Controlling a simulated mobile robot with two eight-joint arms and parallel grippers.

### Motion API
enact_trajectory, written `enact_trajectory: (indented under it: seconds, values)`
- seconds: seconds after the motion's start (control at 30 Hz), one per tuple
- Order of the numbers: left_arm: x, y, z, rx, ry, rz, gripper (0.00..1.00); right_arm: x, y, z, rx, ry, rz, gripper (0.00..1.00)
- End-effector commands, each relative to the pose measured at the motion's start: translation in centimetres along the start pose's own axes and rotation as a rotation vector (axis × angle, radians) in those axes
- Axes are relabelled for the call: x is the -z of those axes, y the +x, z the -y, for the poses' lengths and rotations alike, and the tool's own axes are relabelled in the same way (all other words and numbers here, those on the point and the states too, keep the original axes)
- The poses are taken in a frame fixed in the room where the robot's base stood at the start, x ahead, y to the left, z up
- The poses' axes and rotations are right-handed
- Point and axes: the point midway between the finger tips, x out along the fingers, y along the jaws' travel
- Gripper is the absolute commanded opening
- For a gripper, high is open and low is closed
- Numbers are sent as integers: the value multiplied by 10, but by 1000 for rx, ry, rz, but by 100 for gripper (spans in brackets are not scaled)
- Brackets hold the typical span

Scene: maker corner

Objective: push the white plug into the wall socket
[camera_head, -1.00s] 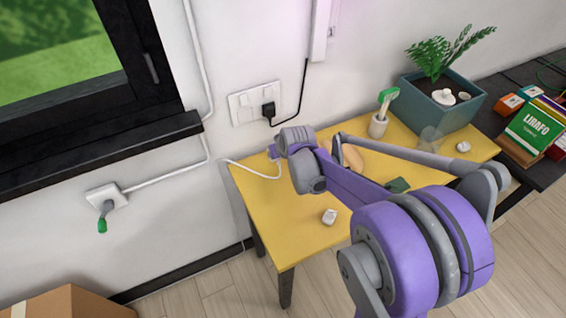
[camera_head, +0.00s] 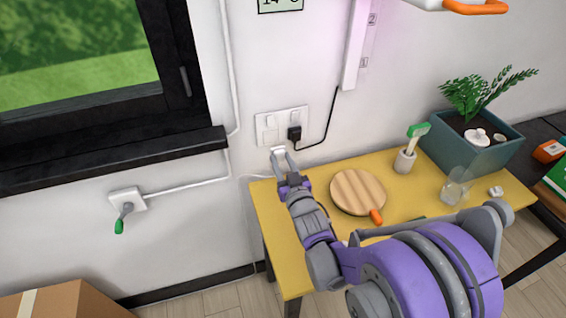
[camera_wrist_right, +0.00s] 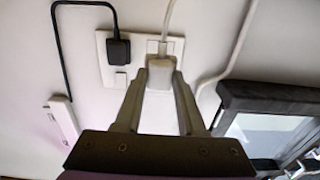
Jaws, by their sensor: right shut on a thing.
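The white plug (camera_wrist_right: 161,70) is held between the fingertips of my right gripper (camera_wrist_right: 160,80), its white cord running up in the wrist view. In the head view the plug (camera_head: 278,151) shows small at the tips of my right gripper (camera_head: 283,158), just below the wall socket plate (camera_head: 267,138). In the wrist view the plug overlaps one end of the socket plate (camera_wrist_right: 104,72), beside a black plug (camera_wrist_right: 119,52) seated in it. The plug's front is hidden; I cannot tell whether it touches the plate. My left gripper is not in view.
The yellow table (camera_head: 410,206) holds a round wooden board (camera_head: 358,190), a cup with a green brush (camera_head: 405,160), a clear glass (camera_head: 456,187) and a planter (camera_head: 470,150). The window sill (camera_head: 110,160) juts out left of the socket. A cardboard box (camera_head: 65,302) sits lower left.

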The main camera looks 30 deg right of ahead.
Motion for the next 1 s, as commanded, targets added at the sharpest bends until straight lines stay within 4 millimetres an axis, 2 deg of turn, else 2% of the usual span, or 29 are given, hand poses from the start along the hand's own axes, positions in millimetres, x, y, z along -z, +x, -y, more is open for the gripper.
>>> enact_trajectory:
  seconds: [0.27, 0.7, 1.0]
  values:
    - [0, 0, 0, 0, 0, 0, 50, 0, 7, 0, 0, 0, 1, 0]
    - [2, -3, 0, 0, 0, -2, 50, 0, 47, 0, -1, 0, 1, 0]
    - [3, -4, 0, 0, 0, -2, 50, 0, 58, 0, -1, 0, 2, 0]
